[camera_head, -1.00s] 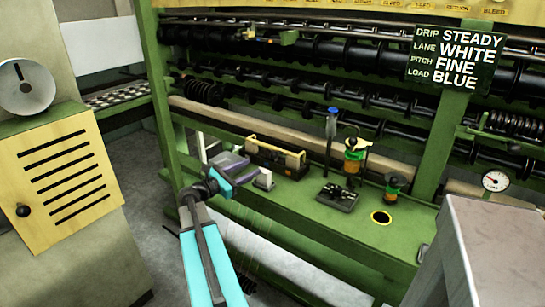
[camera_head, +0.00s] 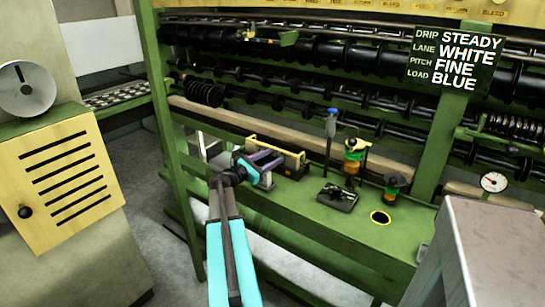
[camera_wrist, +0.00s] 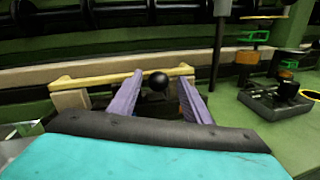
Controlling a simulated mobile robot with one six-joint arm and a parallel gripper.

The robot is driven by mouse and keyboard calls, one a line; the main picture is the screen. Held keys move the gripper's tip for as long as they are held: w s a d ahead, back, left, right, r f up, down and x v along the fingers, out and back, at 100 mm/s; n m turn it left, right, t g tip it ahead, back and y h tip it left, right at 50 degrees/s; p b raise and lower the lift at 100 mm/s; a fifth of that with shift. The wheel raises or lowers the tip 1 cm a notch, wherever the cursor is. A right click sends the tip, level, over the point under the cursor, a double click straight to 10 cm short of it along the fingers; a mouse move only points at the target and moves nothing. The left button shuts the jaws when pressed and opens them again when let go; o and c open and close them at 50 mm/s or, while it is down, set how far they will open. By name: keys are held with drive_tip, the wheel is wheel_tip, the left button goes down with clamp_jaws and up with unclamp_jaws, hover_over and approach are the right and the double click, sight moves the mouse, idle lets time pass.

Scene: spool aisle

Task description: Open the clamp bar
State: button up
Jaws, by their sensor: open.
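The clamp bar is a yellow bar (camera_head: 274,146) with bent ends over a dark box-like unit on the green bench; it also shows in the wrist view (camera_wrist: 95,80), running across behind my fingers. A black ball knob (camera_wrist: 158,81) shows in front of the bar, between my two purple fingers. My gripper (camera_wrist: 160,92) is open, one finger on each side of the knob, with no visible contact. In the head view my gripper (camera_head: 268,161) is at the near side of the unit and hides part of it.
A blue-topped post (camera_head: 331,122), a dark tray (camera_head: 338,197) and amber-and-green fittings (camera_head: 353,160) stand on the bench to the right. A yellow-ringed hole (camera_head: 381,217) lies further right. A grey box (camera_head: 490,240) is at the near right. Black rollers run behind.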

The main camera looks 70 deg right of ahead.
drive_tip(key=shift+c, duration=0.4)
clamp_jaws()
drive_tip(key=shift+s+d+r, duration=0.1)
drive_tip(key=shift+s+d, duration=0.05)
drive_tip(key=shift+d, duration=0.15)
drive_tip(key=shift+a, duration=0.1)
drive_tip(key=shift+a+p, duration=0.1)
drive_tip(key=shift+p, duration=0.2)
